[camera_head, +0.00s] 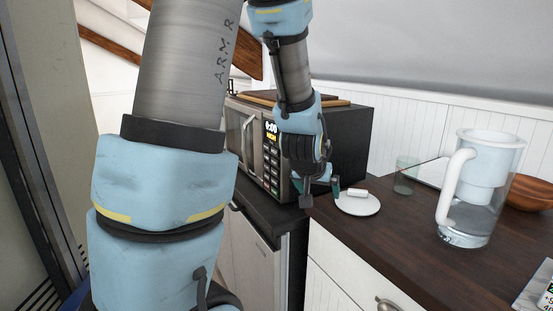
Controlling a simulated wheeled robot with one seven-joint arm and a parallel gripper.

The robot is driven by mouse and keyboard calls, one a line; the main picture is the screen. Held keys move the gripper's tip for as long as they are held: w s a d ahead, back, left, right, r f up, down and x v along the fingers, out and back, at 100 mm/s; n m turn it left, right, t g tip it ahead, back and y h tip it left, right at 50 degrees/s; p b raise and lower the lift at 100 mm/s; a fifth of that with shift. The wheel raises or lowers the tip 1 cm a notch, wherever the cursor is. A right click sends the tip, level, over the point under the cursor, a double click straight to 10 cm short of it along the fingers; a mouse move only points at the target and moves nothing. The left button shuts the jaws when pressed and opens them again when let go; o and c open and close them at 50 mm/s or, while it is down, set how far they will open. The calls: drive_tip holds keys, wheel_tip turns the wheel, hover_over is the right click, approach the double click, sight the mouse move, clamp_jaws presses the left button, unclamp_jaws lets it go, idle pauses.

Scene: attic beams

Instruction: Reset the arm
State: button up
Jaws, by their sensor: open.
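My single arm crosses the left and middle of the view, its light-blue and grey links reaching up and then down toward the counter. My gripper (321,194) is at the arm's lower end, in front of the microwave (350,135) and left of a small white plate (357,206). Its two dark fingertips are apart, and I see nothing held between them. A small white item (357,192) lies on the plate. Part of the microwave's front is hidden behind my arm.
A clear water pitcher (482,190) stands on the dark wooden counter (400,240), with a glass (405,175) behind it to the left. A brown bowl (530,193) is at the right edge. Wooden boards (258,97) lie on the microwave. Drawers front the counter.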

drive_tip(key=s+a+f+n+g+y, duration=0.1)
drive_tip(key=s+a+g, duration=0.2)
drive_tip(key=s+a, duration=0.3)
drive_tip(key=s+a+f+n+g+y, duration=0.1)
drive_tip(key=s+a+n+g+y, duration=0.1)
drive_tip(key=s+a, duration=0.4)
drive_tip(key=shift+s+a+f+g, duration=0.25)
drive_tip(key=shift+a+g, duration=0.15)
drive_tip(key=shift+a, duration=2.5)
